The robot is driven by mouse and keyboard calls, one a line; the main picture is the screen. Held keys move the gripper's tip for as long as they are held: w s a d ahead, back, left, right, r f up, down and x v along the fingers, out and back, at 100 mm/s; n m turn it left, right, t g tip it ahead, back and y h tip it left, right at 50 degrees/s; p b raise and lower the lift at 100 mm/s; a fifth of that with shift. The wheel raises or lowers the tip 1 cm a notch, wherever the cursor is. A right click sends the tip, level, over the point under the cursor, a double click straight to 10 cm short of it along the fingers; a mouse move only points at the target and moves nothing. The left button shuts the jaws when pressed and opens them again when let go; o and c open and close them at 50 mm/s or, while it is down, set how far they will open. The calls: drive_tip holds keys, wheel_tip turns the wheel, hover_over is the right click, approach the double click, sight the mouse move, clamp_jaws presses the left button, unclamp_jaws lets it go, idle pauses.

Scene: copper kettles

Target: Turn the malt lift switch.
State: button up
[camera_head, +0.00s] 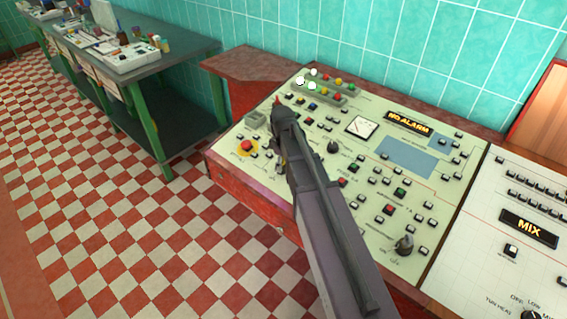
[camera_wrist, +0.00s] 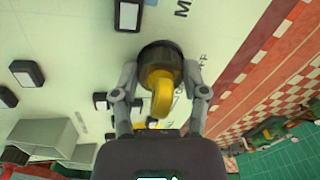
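In the wrist view a round black switch base with a yellow handle (camera_wrist: 161,92) stands on the pale panel, between the fingers of my gripper (camera_wrist: 160,75). The fingers are apart, one on each side of the switch, with the tips close to its black base. I cannot tell if they touch it. Printed letters beside it are cut off, starting with "M". In the head view my arm reaches over the left part of the control panel (camera_head: 375,205); it mostly hides the gripper and the switch.
Several small buttons, a dial gauge (camera_head: 362,127) and dark knobs (camera_head: 404,244) cover the panel. A grey box (camera_wrist: 45,140) rises from the panel in the wrist view. A green table (camera_head: 150,75) stands back left.

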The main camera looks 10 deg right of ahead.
drive_tip(key=shift+c, duration=1.4)
drive_tip(key=shift+d, duration=0.2)
drive_tip(key=shift+a, duration=0.15)
drive_tip(key=shift+m, duration=0.9)
drive_tip(key=shift+a+m, duration=0.1)
drive_tip(key=shift+m, duration=1.3)
drive_tip(key=shift+a+m, duration=0.1)
drive_tip(key=shift+m, duration=2.2)
